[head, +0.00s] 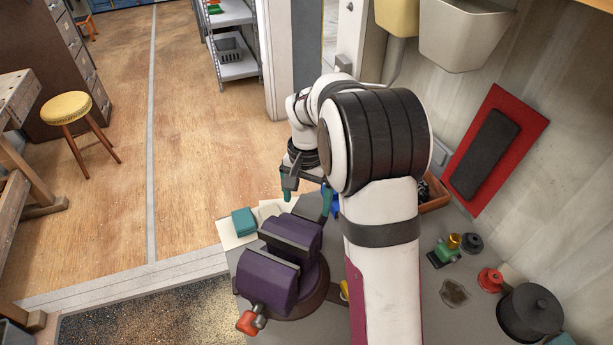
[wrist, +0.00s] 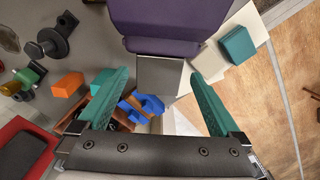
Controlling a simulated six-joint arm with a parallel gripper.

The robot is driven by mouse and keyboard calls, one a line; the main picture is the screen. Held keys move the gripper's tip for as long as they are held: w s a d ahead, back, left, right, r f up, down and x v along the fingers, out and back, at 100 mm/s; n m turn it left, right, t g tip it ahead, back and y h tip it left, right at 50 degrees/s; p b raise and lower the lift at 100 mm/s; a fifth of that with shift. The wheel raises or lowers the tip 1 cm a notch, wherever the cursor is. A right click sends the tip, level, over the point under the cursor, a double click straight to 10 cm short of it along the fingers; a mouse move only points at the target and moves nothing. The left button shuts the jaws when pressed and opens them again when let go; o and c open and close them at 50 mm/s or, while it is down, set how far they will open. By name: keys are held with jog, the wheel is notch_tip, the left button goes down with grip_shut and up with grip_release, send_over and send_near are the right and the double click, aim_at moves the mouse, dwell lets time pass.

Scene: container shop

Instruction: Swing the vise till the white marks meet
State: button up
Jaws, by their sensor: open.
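My gripper (head: 309,194) is open and empty, just beyond the vise's far end. In the wrist view its teal fingers (wrist: 158,84) stand apart, with the grey block seen between their tips; I cannot tell whether they touch it. I make out no white marks in either view.
A teal box (head: 244,222) on pale sheets lies left of the vise. A blue object (wrist: 143,106), an orange block (wrist: 68,84) and an orange-brown crate (head: 433,196) are near my gripper. Black and red knobs and a dark pot (head: 530,312) stand right. The bench edge is left.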

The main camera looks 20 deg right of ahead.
notch_tip(320, 180, up, 8)
jog(key=shift+r, duration=0.1)
dwell(0.4)
jog(key=s+a+n, duration=0.1)
jog(key=s+a, duration=0.2)
jog(key=s, duration=0.6)
jog(key=s+a+n+y, duration=0.1)
jog(key=s+a, duration=0.3)
jog(key=s, duration=0.6)
jog(key=s+a+n, duration=0.1)
jog(key=s+a, duration=0.2)
jog(key=s, duration=0.7)
jog(key=shift+a+f+y, duration=0.3)
jog(key=shift+a+y, duration=0.05)
jog(key=shift+y, duration=0.05)
jog(key=shift+w+r, duration=0.1)
